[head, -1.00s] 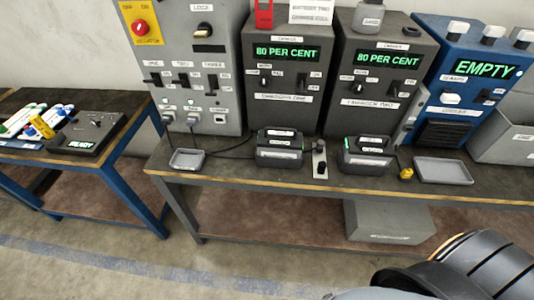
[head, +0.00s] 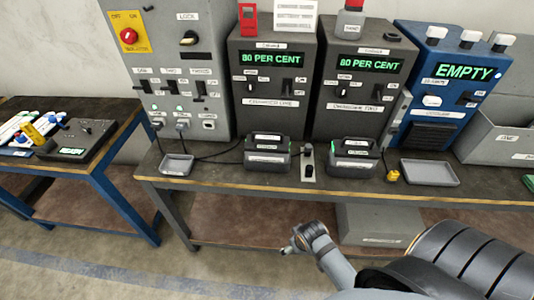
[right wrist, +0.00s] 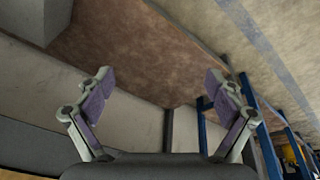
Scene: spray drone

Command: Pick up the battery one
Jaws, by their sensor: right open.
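Two dark grey battery packs with handles sit on the bench. The left one (head: 267,154) stands in front of the charger labelled one (head: 268,85). The right one (head: 354,158) stands in front of charger two (head: 358,85). The packs' own labels are too small to read surely. My right gripper (head: 290,246) is in front of the bench's front edge, lower in the picture than the left pack and apart from it. In the right wrist view its two fingers (right wrist: 160,82) are spread with nothing between them. My left gripper is not in view.
The bench (head: 230,185) also holds grey trays (head: 176,165), a small switch plate (head: 308,165) between the packs and a yellow item (head: 393,175). Cables run behind the left pack. A blue cooler (head: 445,85) stands right. A lower shelf (right wrist: 130,50) lies under the bench.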

